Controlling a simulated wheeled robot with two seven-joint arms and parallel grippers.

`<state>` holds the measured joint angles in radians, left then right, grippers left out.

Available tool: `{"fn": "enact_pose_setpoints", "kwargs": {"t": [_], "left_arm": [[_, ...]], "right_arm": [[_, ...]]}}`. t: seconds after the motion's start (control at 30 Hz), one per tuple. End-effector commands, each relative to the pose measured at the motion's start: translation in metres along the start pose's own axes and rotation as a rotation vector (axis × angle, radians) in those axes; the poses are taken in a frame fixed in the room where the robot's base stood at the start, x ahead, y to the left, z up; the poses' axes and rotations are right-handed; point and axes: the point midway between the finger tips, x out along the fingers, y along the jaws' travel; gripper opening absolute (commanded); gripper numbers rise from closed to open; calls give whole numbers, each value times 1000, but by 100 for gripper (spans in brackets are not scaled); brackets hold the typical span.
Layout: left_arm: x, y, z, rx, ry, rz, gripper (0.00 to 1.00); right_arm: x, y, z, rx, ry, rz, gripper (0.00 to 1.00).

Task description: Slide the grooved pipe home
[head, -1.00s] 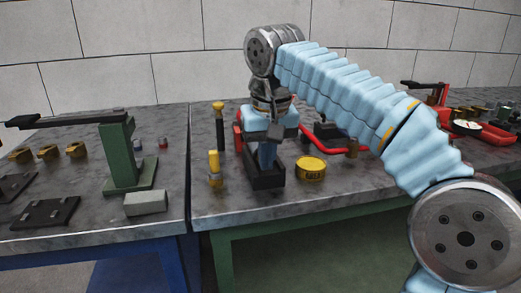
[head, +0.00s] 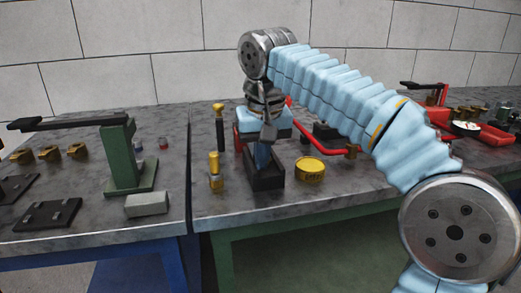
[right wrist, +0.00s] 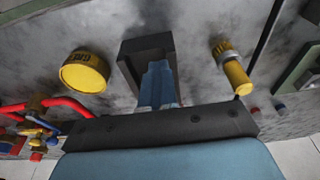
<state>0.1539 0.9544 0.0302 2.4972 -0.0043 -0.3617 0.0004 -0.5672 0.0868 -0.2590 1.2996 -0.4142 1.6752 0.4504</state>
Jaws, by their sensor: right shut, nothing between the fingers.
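My right gripper (head: 263,157) is shut and empty, its blue fingers pointing down at a small dark open-topped box (head: 267,182) on the middle bench. In the right wrist view the shut fingers (right wrist: 158,75) reach over the opening of the dark box (right wrist: 145,45); I cannot tell whether they touch it. A red pipe (head: 325,148) with a brass end lies behind and right of the gripper, partly hidden by my arm. It also shows at the left of the right wrist view (right wrist: 60,102). Its grooves are too small to make out. My left gripper is not in view.
A yellow round tin (head: 310,170) stands right of the box. The left bench holds a green stand (head: 120,155) and a grey block (head: 147,204). The bench front is clear.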

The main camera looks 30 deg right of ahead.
Motion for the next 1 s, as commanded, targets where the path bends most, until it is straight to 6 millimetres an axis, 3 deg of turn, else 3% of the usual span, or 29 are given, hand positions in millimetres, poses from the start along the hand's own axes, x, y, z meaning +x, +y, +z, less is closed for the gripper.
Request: {"fn": "enact_pose_setpoints", "kwargs": {"t": [1.0], "left_arm": [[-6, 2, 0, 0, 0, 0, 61]], "right_arm": [[2, 0, -10, 0, 2, -1, 0]]}}
